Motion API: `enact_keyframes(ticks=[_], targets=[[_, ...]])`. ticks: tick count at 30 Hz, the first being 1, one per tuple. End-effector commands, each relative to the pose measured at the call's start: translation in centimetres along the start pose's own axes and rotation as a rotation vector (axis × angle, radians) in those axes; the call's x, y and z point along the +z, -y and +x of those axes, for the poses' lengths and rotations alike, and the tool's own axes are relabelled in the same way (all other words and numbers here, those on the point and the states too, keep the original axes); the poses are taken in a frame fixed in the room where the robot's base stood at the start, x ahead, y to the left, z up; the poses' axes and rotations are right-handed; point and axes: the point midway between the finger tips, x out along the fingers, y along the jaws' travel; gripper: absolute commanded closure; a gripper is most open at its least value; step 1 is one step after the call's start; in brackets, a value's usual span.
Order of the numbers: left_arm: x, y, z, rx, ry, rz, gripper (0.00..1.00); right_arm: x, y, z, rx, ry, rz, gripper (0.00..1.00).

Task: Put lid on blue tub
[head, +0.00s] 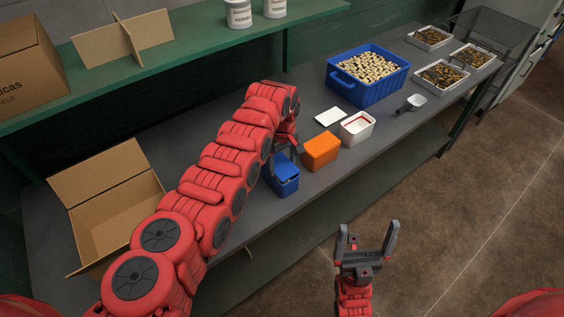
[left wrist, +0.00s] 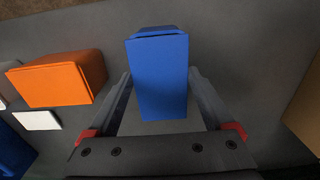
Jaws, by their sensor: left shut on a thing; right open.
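The blue tub (head: 285,187) stands on the grey bench, near its front edge, left of the orange tub. The blue lid (left wrist: 160,85) lies at the top of the tub, and a narrow step shows along its far edge. I cannot tell whether it is fully seated. My left gripper (head: 281,160) reaches down over the tub. In the left wrist view its fingers (left wrist: 159,80) are shut on the lid from both sides. My left arm hides part of the tub in the head view. My right gripper (head: 367,246) is open and empty, in front of the bench.
An orange tub (head: 321,149), a white tub (head: 357,132) and a white lid (head: 331,116) stand close to the right. Behind are a blue crate of corks (head: 372,93), a scoop (head: 415,102) and white trays (head: 438,89). An open cardboard box (head: 120,215) is at left.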

Motion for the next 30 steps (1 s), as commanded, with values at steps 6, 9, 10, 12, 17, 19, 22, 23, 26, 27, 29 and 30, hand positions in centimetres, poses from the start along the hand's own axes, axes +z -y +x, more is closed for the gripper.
enact_keyframes(ticks=[6, 9, 10, 12, 17, 19, 22, 23, 26, 27, 29, 30], targets=[[-0.01, 0.01, 0.02, 0.000, 0.000, 0.000, 0.67, 0.00, 0.00, -0.01, 0.000, 0.000, 0.000, 0.00], [0.00, 0.01, 0.10, 0.000, 0.000, 0.000, 0.67, 0.01, 0.00, -0.08, 0.000, 0.000, 0.000, 0.00], [0.00, 0.01, 0.14, 0.000, 0.000, 0.000, 0.67, 0.02, 0.01, -0.12, 0.000, 0.000, 0.000, 0.00], [0.01, 0.01, 0.27, 0.000, 0.000, 0.000, 0.67, 0.04, 0.01, -0.26, 0.000, 0.000, 0.000, 0.00], [0.03, 0.03, 0.52, -0.001, 0.001, 0.000, 0.67, 0.09, 0.02, -0.51, 0.000, 0.000, 0.000, 0.00], [0.02, 0.03, 0.51, -0.001, 0.000, 0.000, 0.67, 0.08, 0.03, -0.52, 0.000, 0.000, 0.000, 0.00], [0.02, 0.03, 0.48, -0.001, 0.001, 0.000, 0.67, 0.08, 0.03, -0.48, 0.000, 0.000, 0.000, 0.00], [0.02, 0.03, 0.47, -0.001, 0.000, 0.000, 0.67, 0.08, 0.03, -0.49, 0.000, 0.000, 0.000, 0.00], [0.01, 0.03, 0.47, -0.001, 0.000, 0.000, 0.67, 0.09, 0.02, -0.49, 0.000, 0.000, 0.000, 0.00], [0.01, 0.03, 0.47, -0.001, 0.000, 0.000, 0.67, 0.08, 0.02, -0.49, 0.000, 0.000, 0.000, 0.00], [0.00, 0.03, 0.47, -0.001, 0.000, 0.000, 0.67, 0.08, 0.02, -0.48, 0.000, 0.000, 0.000, 0.00], [0.00, 0.03, 0.47, -0.001, 0.000, 0.000, 0.67, 0.09, 0.02, -0.49, 0.000, 0.000, 0.000, 0.00]])
